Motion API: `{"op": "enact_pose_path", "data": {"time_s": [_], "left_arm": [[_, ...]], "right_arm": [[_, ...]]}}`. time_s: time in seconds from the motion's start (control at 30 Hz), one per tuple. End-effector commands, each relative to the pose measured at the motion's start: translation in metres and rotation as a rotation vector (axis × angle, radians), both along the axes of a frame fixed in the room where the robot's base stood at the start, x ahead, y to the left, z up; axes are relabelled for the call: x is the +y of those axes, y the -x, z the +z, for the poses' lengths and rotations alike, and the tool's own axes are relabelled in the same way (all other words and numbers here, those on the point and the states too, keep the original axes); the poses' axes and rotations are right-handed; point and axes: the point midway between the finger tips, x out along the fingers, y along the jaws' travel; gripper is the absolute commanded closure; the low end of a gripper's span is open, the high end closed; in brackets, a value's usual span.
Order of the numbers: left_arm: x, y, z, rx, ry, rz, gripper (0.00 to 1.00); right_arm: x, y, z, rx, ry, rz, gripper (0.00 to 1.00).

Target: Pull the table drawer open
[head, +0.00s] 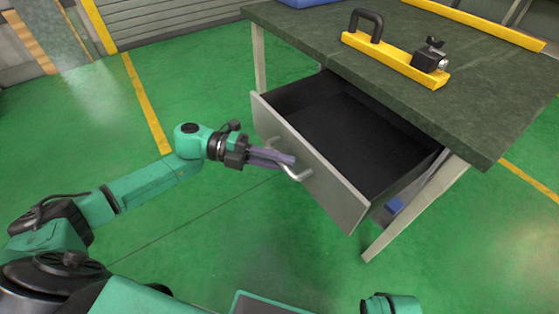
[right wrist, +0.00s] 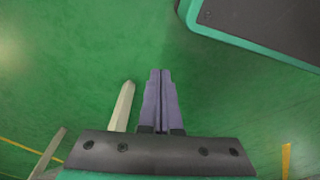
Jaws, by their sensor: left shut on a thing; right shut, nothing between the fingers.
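The table drawer (head: 313,172) is pulled well out from under the dark table top (head: 440,120). Its black inside looks empty. A silver bar handle (head: 300,175) sits on the grey drawer front. My left gripper (head: 288,160) reaches in from the left and is shut on the handle; the fingers hide part of it. My right gripper (right wrist: 161,100) shows in the right wrist view, shut and empty above the green floor. In the head view only a bit of my right arm shows at the bottom edge, and its gripper is out of sight.
On the table top are a yellow bar tool (head: 395,60) with a black handle, a blue item (head: 305,2) and a long yellow strip (head: 480,22). A pale table leg (head: 412,213) stands right of the drawer. The green floor left of the drawer is clear.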

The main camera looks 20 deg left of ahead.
Motion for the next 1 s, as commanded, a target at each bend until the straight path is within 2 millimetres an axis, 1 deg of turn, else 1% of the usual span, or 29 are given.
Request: {"op": "enact_pose_path", "data": {"time_s": [0.27,0.3,0.33,0.37,0.6,0.83,0.93,1.0], "left_arm": [[0.001,-0.001,0.001,0.0,0.001,0.002,1.0],[0.001,-0.001,0.001,0.0,0.001,0.002,0.69],[0.001,-0.001,0.001,0.0,0.001,0.002,0.57],[0.001,-0.001,0.001,0.0,0.001,0.002,0.5],[0.0,0.0,0.001,0.0,0.001,0.001,0.5],[0.003,0.0,0.001,0.0,0.0,0.001,0.5],[0.016,0.0,0.002,0.001,-0.002,0.004,0.5],[0.032,0.002,0.004,0.003,-0.003,0.005,0.5]], "right_arm": [[-0.002,-0.005,0.002,-0.009,0.002,-0.004,1.0],[-0.002,-0.006,0.002,-0.01,0.002,-0.004,1.0],[-0.002,-0.006,0.002,-0.01,0.002,-0.004,1.0],[-0.002,-0.006,0.002,-0.01,0.002,-0.004,1.0],[-0.002,-0.005,0.002,-0.008,0.002,-0.004,1.0],[-0.002,0.001,0.0,0.002,0.002,-0.002,1.0],[-0.002,0.004,-0.001,0.008,0.002,-0.002,1.0],[-0.001,0.005,-0.002,0.01,0.002,-0.002,1.0]]}}
